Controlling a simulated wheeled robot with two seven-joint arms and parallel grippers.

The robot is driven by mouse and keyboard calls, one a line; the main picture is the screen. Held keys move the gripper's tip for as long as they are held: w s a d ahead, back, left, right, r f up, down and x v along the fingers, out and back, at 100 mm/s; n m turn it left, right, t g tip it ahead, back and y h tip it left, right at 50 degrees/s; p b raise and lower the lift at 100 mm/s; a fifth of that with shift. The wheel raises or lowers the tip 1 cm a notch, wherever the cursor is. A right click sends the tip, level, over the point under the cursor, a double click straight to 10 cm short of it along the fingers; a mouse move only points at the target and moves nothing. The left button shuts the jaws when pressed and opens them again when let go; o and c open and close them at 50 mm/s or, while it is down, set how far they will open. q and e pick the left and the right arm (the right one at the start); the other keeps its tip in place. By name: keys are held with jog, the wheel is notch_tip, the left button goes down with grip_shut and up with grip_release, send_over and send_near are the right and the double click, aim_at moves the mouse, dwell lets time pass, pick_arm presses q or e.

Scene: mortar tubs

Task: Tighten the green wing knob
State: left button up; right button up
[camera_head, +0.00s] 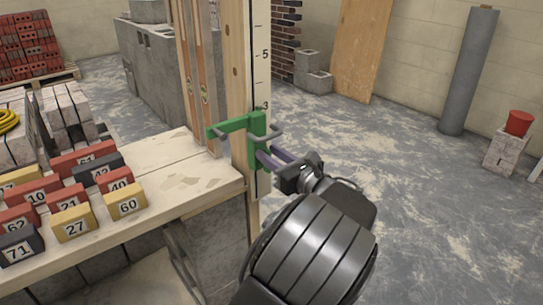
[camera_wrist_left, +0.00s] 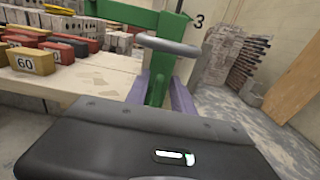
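A green clamp-like fixture (camera_head: 256,126) with a grey bent bar (camera_head: 272,133) is on a pale wooden post marked 3 and 5. The fixture also shows in the left wrist view (camera_wrist_left: 170,28). In the left wrist view the fingers (camera_wrist_left: 162,92) lie on either side of an upright green part. Whether they touch it is not clear. My right gripper is out of view.
A wooden bench top (camera_head: 190,178) with several numbered red, yellow and dark blocks lies left of the post. A grey column (camera_head: 468,72) and a red bucket (camera_head: 519,122) on a block stand at right. The floor between is mostly clear.

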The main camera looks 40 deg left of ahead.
pick_arm(q)
grip_shut()
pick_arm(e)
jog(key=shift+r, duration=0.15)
